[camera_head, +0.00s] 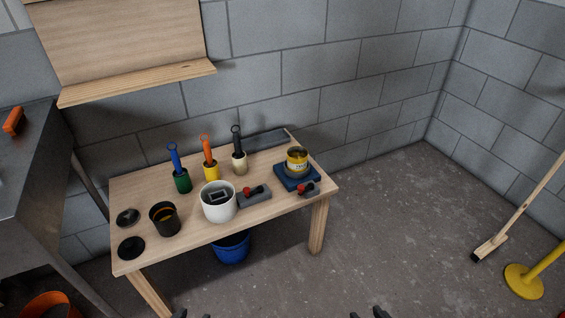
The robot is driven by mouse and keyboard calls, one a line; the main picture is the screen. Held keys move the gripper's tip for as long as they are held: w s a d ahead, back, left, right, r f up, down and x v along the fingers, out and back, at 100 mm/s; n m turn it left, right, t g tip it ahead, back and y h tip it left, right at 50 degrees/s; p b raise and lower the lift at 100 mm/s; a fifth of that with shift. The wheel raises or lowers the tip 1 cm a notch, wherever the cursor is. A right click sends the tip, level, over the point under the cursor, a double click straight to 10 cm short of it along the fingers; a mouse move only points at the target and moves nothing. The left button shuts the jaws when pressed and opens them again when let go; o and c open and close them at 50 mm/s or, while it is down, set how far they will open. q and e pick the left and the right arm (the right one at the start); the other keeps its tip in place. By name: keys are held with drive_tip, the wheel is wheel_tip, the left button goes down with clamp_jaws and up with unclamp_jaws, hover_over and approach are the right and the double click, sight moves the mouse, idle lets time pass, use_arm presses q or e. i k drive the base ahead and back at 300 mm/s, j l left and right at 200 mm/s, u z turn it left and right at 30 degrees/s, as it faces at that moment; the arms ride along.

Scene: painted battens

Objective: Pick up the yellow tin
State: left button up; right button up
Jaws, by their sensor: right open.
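A small yellow tin (211,174) stands upright on the wooden table (265,217), with an orange-handled tool in it. A second tin (298,166), with a yellow band and a dark top, stands on a dark blue block (285,182) at the table's right end. My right gripper (368,314) shows only its two fingertips at the bottom edge. They are apart with nothing between them, well in front of the table. My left gripper (193,316) barely shows at the bottom edge, its tips apart. Neither gripper touches a tin.
A green tin (182,184) and a cream tin (240,167) flank the yellow one. A white pot (219,212) stands in front. A black cup (165,225) is left, a red-knobbed grey block (262,200) right. A blue bucket (231,250) sits below.

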sight(297, 155)
drive_tip(key=u, duration=1.4)
drive_tip(key=l+u, duration=0.2)
drive_tip(key=l, duration=0.6)
drive_tip(key=i+l, duration=0.1)
drive_tip(key=l, duration=2.2)
drive_tip(key=i+l, duration=0.15)
drive_tip(key=l, duration=1)
drive_tip(key=i+l, duration=0.1)
drive_tip(key=l, duration=1.05)
